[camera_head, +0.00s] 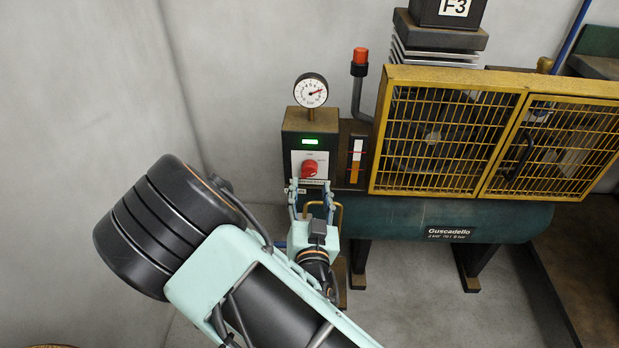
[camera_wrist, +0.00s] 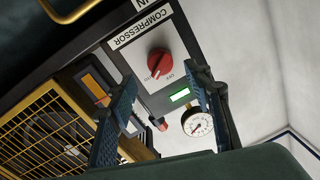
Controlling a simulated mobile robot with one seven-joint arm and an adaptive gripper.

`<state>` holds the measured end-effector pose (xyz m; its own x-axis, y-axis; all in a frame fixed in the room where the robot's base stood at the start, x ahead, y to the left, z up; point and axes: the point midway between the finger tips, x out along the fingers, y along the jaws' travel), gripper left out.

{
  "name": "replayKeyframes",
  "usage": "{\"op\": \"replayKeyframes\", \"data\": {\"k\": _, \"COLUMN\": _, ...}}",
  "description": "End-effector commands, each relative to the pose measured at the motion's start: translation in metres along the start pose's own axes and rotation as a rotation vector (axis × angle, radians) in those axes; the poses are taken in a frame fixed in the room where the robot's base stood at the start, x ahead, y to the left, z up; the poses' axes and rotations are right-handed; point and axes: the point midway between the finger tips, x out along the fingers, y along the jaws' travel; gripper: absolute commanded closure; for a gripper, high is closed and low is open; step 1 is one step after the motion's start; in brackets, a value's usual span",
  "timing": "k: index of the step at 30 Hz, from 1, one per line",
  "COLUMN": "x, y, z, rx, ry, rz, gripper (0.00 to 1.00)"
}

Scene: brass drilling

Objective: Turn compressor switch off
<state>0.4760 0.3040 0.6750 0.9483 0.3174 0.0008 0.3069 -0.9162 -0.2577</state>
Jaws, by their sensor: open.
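The compressor switch is a red rotary knob (camera_head: 309,168) on a white plate on the front of the control box (camera_head: 296,125). In the wrist view the red knob (camera_wrist: 160,63) shows on its plate below a "COMPRESSOR" label (camera_wrist: 143,28), which appears upside down. Small lettering, including "OFF", is beside the knob. A green indicator (camera_head: 310,142) is lit above the knob. My gripper (camera_head: 312,183) is just below and in front of the knob. Its fingers (camera_wrist: 162,85) are spread apart, with the knob seen between and beyond them. Nothing is held.
A pressure gauge (camera_head: 311,90) stands on top of the control box. A yellow mesh cage (camera_head: 448,140) and a green tank (camera_head: 460,218) are to the right. A bare wall (camera_head: 235,70) is to the left.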

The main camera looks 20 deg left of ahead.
Motion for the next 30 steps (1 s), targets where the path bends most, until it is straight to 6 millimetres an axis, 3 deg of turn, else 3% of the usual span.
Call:
{"op": "replayKeyframes", "data": {"k": 3, "x": 0.023, "y": 0.000, "z": 0.001, "rx": 0.000, "ry": 0.003, "rz": 0.000, "gripper": 0.54}}
{"op": "replayKeyframes", "data": {"k": 9, "x": 0.046, "y": 0.001, "z": 0.001, "rx": 0.000, "ry": 0.000, "rz": 0.000, "gripper": 0.54}}
{"op": "replayKeyframes", "data": {"k": 20, "x": 0.052, "y": 0.001, "z": 0.000, "rx": 0.000, "ry": -0.001, "rz": 0.001, "gripper": 0.54}}
{"op": "replayKeyframes", "data": {"k": 30, "x": 0.052, "y": 0.001, "z": 0.000, "rx": 0.000, "ry": -0.001, "rz": 0.001, "gripper": 0.89}}
